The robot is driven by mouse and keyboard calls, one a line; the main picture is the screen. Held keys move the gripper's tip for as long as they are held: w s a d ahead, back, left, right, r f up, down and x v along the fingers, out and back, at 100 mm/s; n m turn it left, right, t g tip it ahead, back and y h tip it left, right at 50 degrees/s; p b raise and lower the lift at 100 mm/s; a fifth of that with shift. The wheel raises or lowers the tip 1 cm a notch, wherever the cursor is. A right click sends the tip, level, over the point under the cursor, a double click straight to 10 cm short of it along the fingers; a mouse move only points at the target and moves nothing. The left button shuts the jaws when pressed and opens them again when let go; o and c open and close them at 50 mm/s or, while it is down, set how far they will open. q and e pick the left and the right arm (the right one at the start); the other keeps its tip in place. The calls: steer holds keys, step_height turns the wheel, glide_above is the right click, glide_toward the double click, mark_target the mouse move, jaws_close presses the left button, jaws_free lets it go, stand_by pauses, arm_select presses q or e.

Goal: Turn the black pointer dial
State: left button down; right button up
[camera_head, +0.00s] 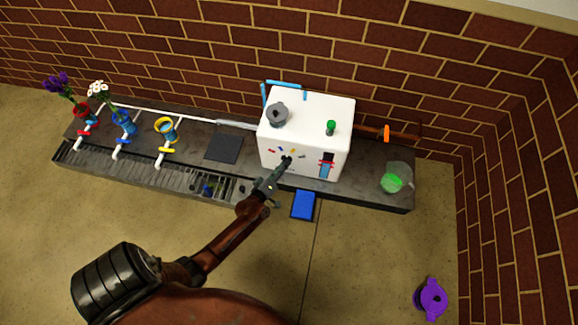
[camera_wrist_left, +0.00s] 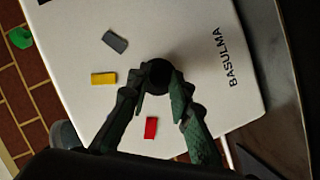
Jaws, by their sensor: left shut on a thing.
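The black pointer dial (camera_wrist_left: 158,72) is on the front of the white box (camera_head: 335,108), which is marked BASULMA. My left gripper (camera_head: 284,165) reaches the box front, and in the left wrist view its fingers (camera_wrist_left: 159,88) are shut on the dial from both sides. Small coloured marks lie around the dial: grey (camera_wrist_left: 115,41), yellow (camera_wrist_left: 103,78) and red (camera_wrist_left: 151,127). The fingers hide part of the dial, and I cannot tell where its pointer aims. My right gripper is not in view.
The box stands on a dark counter (camera_head: 372,191) against a brick wall. A blue block (camera_head: 303,205) is at the counter's front edge. Red, blue and yellow (camera_head: 166,129) holders stand left, two with flowers. A clear container (camera_head: 398,177) is right. A purple object (camera_head: 431,299) lies on the floor.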

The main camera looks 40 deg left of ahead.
arm_select(q)
steer(key=n+t+b, duration=0.1)
steer(key=n, duration=0.3)
steer(key=n+t+b, duration=0.2)
steer(key=n, duration=0.2)
steer(key=f+n+t+b, duration=0.1)
steer(key=n+b, duration=0.1)
steer(key=n, duration=0.2)
steer(key=shift+a+t+y, duration=0.2)
steer(key=shift+t+y, duration=0.2)
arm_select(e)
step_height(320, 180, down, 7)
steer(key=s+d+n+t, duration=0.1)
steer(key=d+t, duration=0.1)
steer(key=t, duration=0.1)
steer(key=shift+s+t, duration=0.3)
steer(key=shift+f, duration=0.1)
arm_select(q)
steer(key=c, duration=1.7)
jaws_free()
steer(key=shift+d, duration=0.1)
steer(key=shift+c, duration=0.2)
steer(key=v, duration=1.2)
